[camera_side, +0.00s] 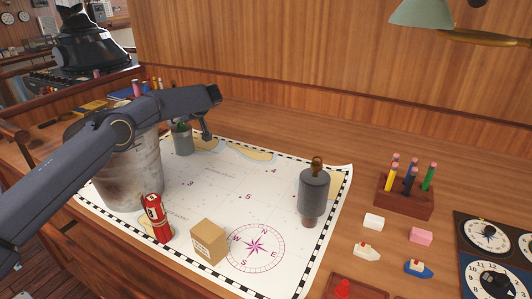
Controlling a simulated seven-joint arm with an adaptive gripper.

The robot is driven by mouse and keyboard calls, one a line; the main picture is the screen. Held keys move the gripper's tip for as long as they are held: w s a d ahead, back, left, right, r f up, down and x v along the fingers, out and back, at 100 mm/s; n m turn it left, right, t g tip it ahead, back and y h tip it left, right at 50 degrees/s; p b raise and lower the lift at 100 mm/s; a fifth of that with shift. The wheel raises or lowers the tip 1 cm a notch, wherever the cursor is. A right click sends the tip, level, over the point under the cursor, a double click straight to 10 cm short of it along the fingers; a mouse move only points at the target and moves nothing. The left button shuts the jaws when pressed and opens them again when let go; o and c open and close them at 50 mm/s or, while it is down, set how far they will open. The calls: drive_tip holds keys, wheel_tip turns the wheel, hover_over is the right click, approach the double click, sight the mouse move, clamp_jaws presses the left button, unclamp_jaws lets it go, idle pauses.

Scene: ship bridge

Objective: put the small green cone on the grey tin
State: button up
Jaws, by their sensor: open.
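A small grey tin (183,143) stands upright on the chart, just right of a big metal bucket. A small green shape (180,126), which looks like the green cone, shows at the tin's top. My arm partly hides it, so I cannot tell whether it rests on the rim or sits inside. My gripper (207,136) is open and points down just right of the tin's top, apart from the green shape. I see nothing held in it.
The big metal bucket (130,178) stands under my arm. A red can (157,218), cardboard box (208,242) and dark grey cylinder (314,192) stand on the chart (235,190). A pencil block (404,200) and toy boats are right. The chart's middle is clear.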

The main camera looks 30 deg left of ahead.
drive_tip(key=shift+d+r, duration=0.3)
drive_tip(key=shift+r, duration=0.1)
drive_tip(key=v, duration=1.1)
drive_tip(key=w+d+r+m+t+h, duration=0.1)
drive_tip(key=d+r+m+t, duration=0.2)
drive_tip(key=r+t, duration=0.7)
drive_tip(key=w+d+r+m+t, duration=0.2)
drive_tip(key=d+r+t, duration=0.1)
drive_tip(key=r, duration=1.3)
drive_tip(key=s+d+r+m+t+h, duration=0.3)
drive_tip(key=s+d+r+m+h, duration=0.2)
drive_tip(key=s+d+m+h, duration=0.25)
drive_tip(key=s+d+f+m+g+h, duration=0.2)
drive_tip(key=s+f+h, duration=0.15)
drive_tip(key=s, duration=0.25)
drive_tip(key=s+d+f+m+g+h, duration=0.1)
drive_tip(key=s+f+m+g+h, duration=0.1)
drive_tip(key=s+f, duration=0.35)
drive_tip(key=s+a+f+g+y, duration=0.1)
drive_tip(key=s+a+f+g, duration=0.2)
drive_tip(key=s+f, duration=0.6)
drive_tip(key=s+a+f+g+y, duration=0.2)
drive_tip(key=s+a+f+g, duration=0.2)
drive_tip(key=s+f, duration=0.5)
drive_tip(key=s+g, duration=0.1)
drive_tip(key=s, duration=0.7)
drive_tip(key=shift+s+f+n+g, duration=0.2)
drive_tip(key=shift+s+n+g, duration=0.1)
drive_tip(key=shift+s+n, duration=0.05)
